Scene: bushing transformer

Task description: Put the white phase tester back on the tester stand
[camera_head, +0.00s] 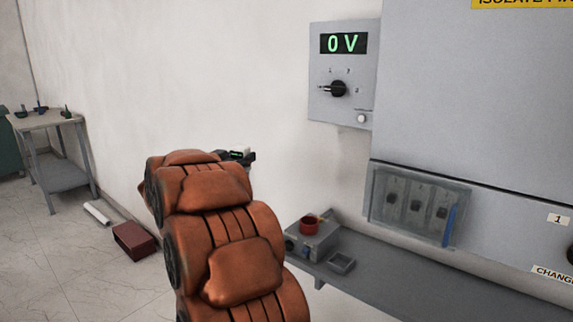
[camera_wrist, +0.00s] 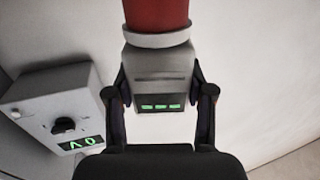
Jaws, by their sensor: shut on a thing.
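My gripper (camera_wrist: 160,96) is shut on the white phase tester (camera_wrist: 158,65), one finger on each side of its pale body. The tester has a lit green display facing the wrist camera and a red part beyond a white collar, cut off by the top edge. In the head view only a small pale piece of the tester (camera_head: 238,151) shows past my orange arm, held in the air near the wall. A grey box with a red round piece on top (camera_head: 309,225) sits on the shelf; I cannot tell whether it is the tester stand.
A wall panel reading 0 V (camera_head: 343,75) hangs above. A side table (camera_head: 45,119) stands far left; a dark red box (camera_head: 133,240) is on the floor.

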